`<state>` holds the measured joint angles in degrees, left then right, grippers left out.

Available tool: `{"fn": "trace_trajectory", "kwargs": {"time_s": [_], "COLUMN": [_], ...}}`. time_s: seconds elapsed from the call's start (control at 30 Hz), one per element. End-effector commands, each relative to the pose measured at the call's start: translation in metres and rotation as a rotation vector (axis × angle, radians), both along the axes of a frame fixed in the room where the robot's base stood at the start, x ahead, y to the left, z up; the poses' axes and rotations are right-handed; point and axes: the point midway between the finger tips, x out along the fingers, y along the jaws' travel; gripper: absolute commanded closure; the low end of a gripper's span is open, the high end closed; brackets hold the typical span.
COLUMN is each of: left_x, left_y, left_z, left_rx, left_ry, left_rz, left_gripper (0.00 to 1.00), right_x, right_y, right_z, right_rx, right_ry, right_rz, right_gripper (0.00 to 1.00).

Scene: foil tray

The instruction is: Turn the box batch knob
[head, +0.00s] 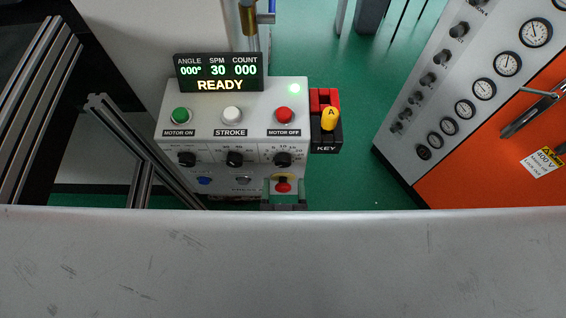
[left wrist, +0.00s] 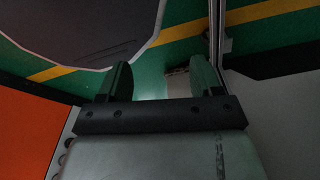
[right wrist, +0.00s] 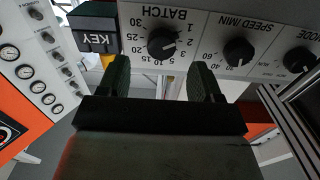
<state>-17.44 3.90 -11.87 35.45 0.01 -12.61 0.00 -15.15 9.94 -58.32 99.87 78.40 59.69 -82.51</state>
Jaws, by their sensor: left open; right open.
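The control box (head: 225,110) stands in the middle of the head view. Its black BATCH knob (head: 283,159) is the rightmost of three knobs on the front face. In the right wrist view the BATCH knob (right wrist: 162,42) appears upside down, with its number dial around it. My right gripper (head: 284,192) is below that knob in the head view. It is open and empty, and in the right wrist view the knob lies beyond the gap between its fingertips (right wrist: 160,70), apparently not touched. My left gripper (left wrist: 160,78) is open and empty over green floor, away from the box.
The SPEED/MIN knob (right wrist: 238,51) and MODE knob (right wrist: 299,60) sit beside BATCH. A red button (head: 283,187) with a yellow collar is below it. A KEY switch (head: 329,118) is at the box's right side. An orange cabinet (head: 500,165) with gauges stands at right.

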Motion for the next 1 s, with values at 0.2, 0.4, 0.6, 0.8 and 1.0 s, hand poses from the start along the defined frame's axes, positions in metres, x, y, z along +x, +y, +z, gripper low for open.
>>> {"fn": "trace_trajectory", "kwargs": {"time_s": [0.2,0.4,0.6,0.8,1.0], "left_x": [0.001,0.003,0.004,0.005,0.005], "left_y": [0.011,0.014,0.013,0.013,0.011], "left_z": [0.008,0.009,0.009,0.009,0.009], "left_rx": [0.013,0.017,0.017,0.017,0.013], "left_ry": [-0.001,-0.004,-0.006,-0.006,-0.007], "left_rz": [0.001,0.005,0.005,0.005,0.004], "left_gripper": [0.35,0.35,0.35,0.35,0.35], "right_x": [0.036,0.048,0.048,0.048,0.048], "right_y": [0.000,0.000,0.000,0.000,0.000], "right_z": [0.001,0.000,-0.001,-0.001,0.000], "right_rx": [-0.001,-0.001,0.000,0.000,0.000], "right_ry": [-0.002,0.000,0.001,0.000,0.000], "right_rz": [0.001,0.001,0.001,0.001,0.001], "right_gripper": [0.35,0.35,0.35,0.56,0.84]}}
